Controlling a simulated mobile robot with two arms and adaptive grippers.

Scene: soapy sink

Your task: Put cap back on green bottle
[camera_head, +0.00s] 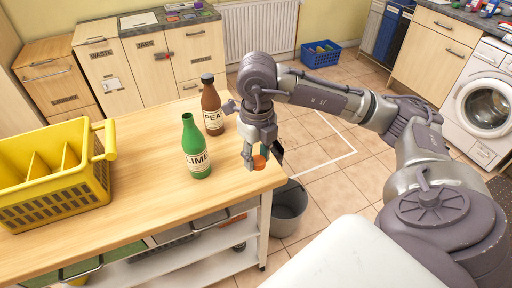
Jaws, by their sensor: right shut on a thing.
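A green bottle (195,150) labelled LIME stands upright on the wooden table (150,205), with no cap on its neck. My right gripper (256,160) points down near the table's right edge, to the right of the green bottle and apart from it. It is shut on a small orange-brown cap (259,162), partly hidden by the fingers. My left gripper is not in view.
A brown bottle (212,108) labelled PEAR, with a dark cap, stands behind the green one, close to my right gripper. A yellow divided crate (60,205) fills the table's left side. A grey bucket (288,205) stands on the floor beside the table.

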